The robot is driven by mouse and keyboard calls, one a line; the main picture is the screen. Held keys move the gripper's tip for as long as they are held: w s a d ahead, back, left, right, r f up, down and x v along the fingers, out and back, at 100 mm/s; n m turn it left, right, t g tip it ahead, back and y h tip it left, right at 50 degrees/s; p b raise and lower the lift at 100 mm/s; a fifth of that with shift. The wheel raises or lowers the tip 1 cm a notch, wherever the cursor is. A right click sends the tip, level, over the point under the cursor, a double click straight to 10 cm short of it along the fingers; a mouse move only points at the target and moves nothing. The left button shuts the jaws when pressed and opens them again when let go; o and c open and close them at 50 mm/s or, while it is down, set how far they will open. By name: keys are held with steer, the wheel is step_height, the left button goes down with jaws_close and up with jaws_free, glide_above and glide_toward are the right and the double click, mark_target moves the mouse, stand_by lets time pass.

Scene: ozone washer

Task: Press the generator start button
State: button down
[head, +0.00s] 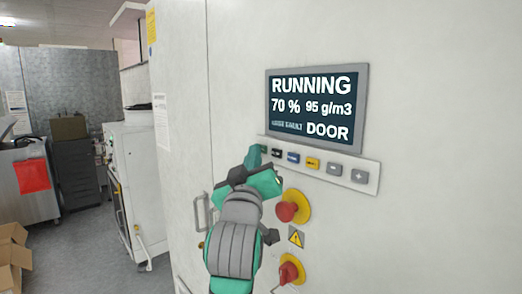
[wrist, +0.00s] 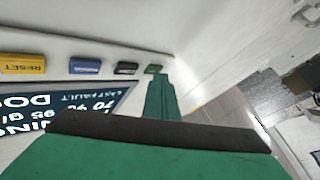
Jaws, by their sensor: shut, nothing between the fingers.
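The button strip (head: 318,164) is on a white cabinet front, below a dark display (head: 316,106). The display reads RUNNING, 70 %, 95 g/m3 and DOOR. A green button, which I take for the start button, is at the strip's left end; it shows beyond my fingers in the wrist view (wrist: 153,69). My green gripper (head: 254,155) is shut and empty, with its tips at this button. I cannot tell whether they touch it. In the head view the gripper partly hides that end of the strip.
To the right of the green button are black, blue and yellow buttons (head: 313,163), then grey minus and plus buttons. Red knobs (head: 291,207) sit below, beside my arm. A handle (head: 201,211) is to the left. Open floor (head: 95,245) lies further left.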

steer(key=shift+s+a, duration=0.5)
steer(key=shift+a, duration=0.1)
steer(key=shift+a, duration=0.1)
steer(key=s+a, duration=0.1)
steer(key=a, duration=0.1)
steer(key=s+a, duration=0.2)
stand_by(0.5)
stand_by(0.4)
